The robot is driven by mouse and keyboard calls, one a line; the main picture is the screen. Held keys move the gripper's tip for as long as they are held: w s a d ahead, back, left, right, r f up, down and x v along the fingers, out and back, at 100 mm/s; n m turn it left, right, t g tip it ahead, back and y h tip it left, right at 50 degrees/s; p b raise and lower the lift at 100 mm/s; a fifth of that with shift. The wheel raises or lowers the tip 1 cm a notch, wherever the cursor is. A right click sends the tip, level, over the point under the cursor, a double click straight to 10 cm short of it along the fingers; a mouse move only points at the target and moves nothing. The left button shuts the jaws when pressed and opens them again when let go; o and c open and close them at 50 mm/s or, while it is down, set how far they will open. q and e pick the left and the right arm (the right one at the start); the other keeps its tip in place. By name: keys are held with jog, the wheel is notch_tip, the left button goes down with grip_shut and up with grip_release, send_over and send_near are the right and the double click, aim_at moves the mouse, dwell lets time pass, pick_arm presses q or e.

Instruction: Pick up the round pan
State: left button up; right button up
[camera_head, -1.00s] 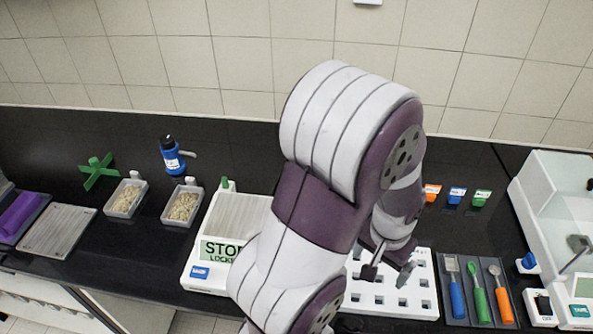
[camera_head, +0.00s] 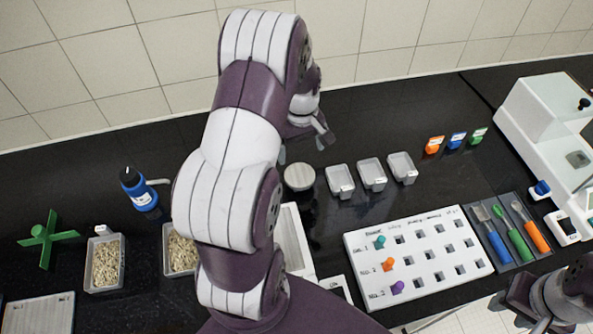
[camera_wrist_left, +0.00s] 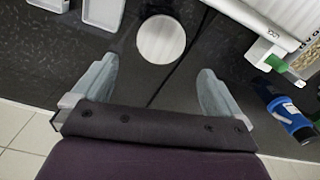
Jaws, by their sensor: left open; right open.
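The round pan (camera_head: 299,177) is a small grey disc-shaped dish on the black bench, right of my left arm. In the left wrist view the pan (camera_wrist_left: 161,39) lies just beyond the fingertips, roughly centred between them. My left gripper (camera_head: 306,143) is open and empty, behind the pan in the head view; its two fingers (camera_wrist_left: 156,72) stand wide apart in the wrist view. My right gripper (camera_head: 512,298) is at the lower right near the bench's front edge, partly cut off, open and away from the pan.
Several small grey trays, one here (camera_head: 372,174), stand right of the pan. A white peg board (camera_head: 420,255) with coloured pegs lies in front. A blue bottle (camera_head: 141,192) and a tray of grains (camera_head: 104,262) are at left. My left arm hides part of the white machine (camera_head: 292,240).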

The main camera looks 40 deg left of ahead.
aim_at(300, 175)
pick_arm(q)
jog(key=shift+s+d+f, duration=0.1)
jog(key=shift+d+f, duration=0.05)
jog(key=shift+f, duration=0.35)
jog(key=shift+s+d+f, duration=0.1)
jog(key=shift+f, duration=0.35)
jog(key=f, duration=0.1)
jog(key=a+f+p, duration=0.1)
jog(key=f, duration=0.2)
jog(key=shift+s+a, duration=0.1)
jog(key=shift+a, duration=0.2)
jog(key=f+p, duration=0.1)
jog(key=f, duration=0.1)
jog(key=d+f, duration=0.1)
jog(key=f, duration=0.1)
jog(key=shift+w+d+f+p, duration=0.1)
jog(key=shift+w+p, duration=0.1)
jog(key=shift+p, duration=0.2)
jog(key=shift+a+f, duration=0.1)
jog(key=shift+a, duration=0.1)
jog(key=shift+c, duration=0.7)
jog(key=c, duration=0.5)
jog(key=shift+c, duration=1)
jog(key=shift+d, duration=0.1)
pick_arm(e)
jog(key=r, duration=0.3)
jog(key=shift+a+r, duration=0.25)
jog(key=shift+a, duration=0.1)
